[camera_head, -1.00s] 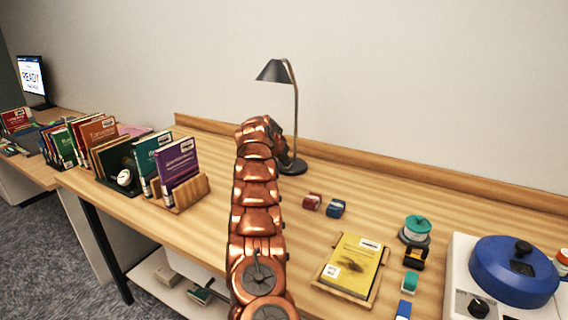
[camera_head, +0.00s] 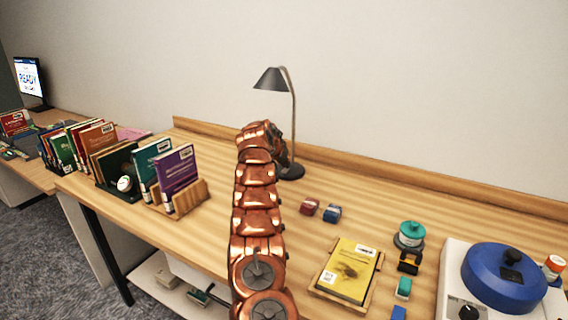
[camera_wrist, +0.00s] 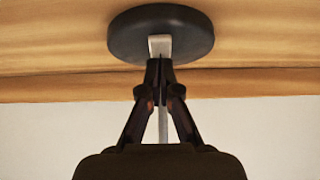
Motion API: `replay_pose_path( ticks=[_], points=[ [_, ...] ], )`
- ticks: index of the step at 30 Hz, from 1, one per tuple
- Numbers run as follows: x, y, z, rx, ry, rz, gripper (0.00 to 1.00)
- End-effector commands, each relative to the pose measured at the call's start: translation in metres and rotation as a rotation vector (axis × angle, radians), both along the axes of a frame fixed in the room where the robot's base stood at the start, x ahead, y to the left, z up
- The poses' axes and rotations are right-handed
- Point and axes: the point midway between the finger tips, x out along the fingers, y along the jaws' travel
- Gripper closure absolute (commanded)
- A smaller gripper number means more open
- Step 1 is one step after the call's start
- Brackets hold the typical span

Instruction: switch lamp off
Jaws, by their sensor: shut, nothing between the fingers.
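The desk lamp (camera_head: 292,120) stands upright at the back of the wooden table, with a dark cone shade, a thin bent stem and a round dark base. In the wrist view its base (camera_wrist: 190,35) fills the top middle, with a pale metal part on it. My gripper (camera_wrist: 160,62) is shut, and its fingertips are right in front of that pale part. I cannot tell whether they touch it. I cannot see whether the lamp is lit.
Books in wooden racks (camera_head: 188,199) stand to the left of my arm. A yellow book on a stand (camera_head: 347,270), small red (camera_head: 310,206) and blue (camera_head: 332,213) items, a teal-topped item (camera_head: 411,234) and a blue-lidded machine (camera_head: 505,275) are to the right. A low wooden rail (camera_head: 400,178) runs along the back.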

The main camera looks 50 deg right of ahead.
Motion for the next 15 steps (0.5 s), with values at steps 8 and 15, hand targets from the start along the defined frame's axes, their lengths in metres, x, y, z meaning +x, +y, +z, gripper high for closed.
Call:
replay_pose_path(
  ticks=[8, 15],
  points=[
    [0.000, 0.001, 0.004, -0.001, -0.001, 0.001, 1.00],
    [0.001, 0.007, 0.038, 0.000, -0.002, 0.002, 1.00]
  ],
)
